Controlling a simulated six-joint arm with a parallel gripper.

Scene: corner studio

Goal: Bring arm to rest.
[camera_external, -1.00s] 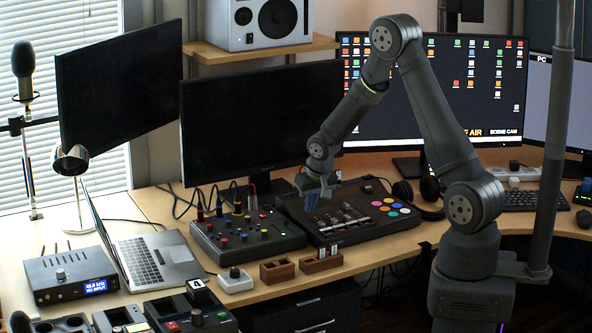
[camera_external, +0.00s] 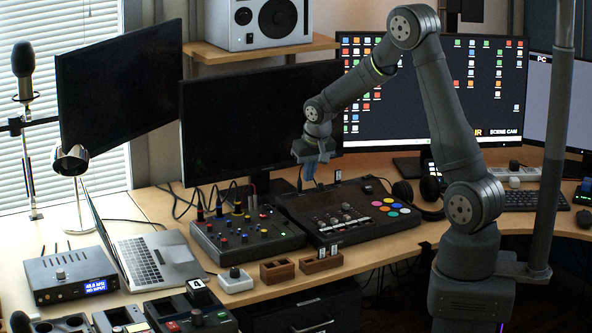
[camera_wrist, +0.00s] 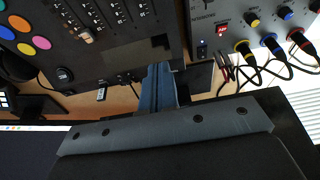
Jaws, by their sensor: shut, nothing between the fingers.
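My gripper (camera_external: 309,172) hangs from my bent arm above the back of the desk, in front of the dark monitor and the lit screen. Its fingers point down, shut and empty. In the wrist view the blue-grey fingers (camera_wrist: 158,90) show closed together near the middle. They appear over the gap between the pad controller (camera_wrist: 105,40) and the mixer with coloured knobs (camera_wrist: 235,25). In the external view the pad controller (camera_external: 340,235) and the mixer (camera_external: 235,236) lie below it, apart from the fingers.
The dark monitor (camera_external: 240,130) and lit screen (camera_external: 370,120) stand close behind my gripper. Headphones (camera_external: 405,190) lie right of the pad controller. The air above the desk's front is clear.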

